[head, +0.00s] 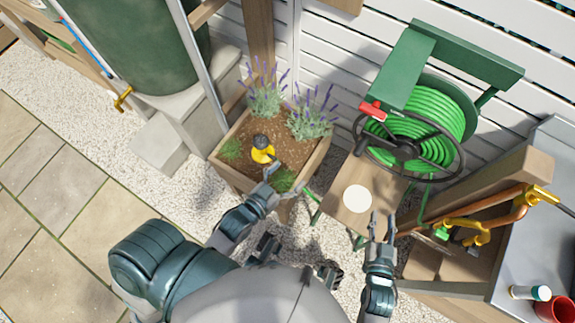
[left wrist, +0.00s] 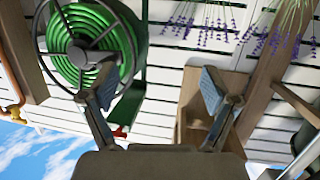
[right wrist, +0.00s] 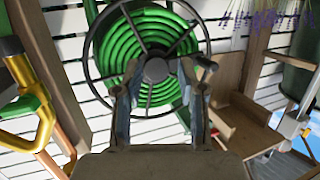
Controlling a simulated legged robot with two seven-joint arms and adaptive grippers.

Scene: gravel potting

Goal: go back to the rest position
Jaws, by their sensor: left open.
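My left gripper (head: 282,182) is over the near right part of the wooden planter (head: 312,165) in the head view. Its fingers are spread wide with nothing between them in the left wrist view (left wrist: 158,90). My right gripper (head: 382,222) is just right of a small table's round white disc (head: 357,199). Its two fingers stand apart and look empty; they also show in the right wrist view (right wrist: 158,88). Whether either gripper touches anything below is unclear.
The planter holds soil, lavender (head: 265,97) and a yellow and black object (head: 262,151). A green hose reel (head: 440,115) stands behind the small wooden table (head: 345,225). A grey bench (head: 540,190) with copper pipes is at the right. Paving (head: 50,210) lies open at the left.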

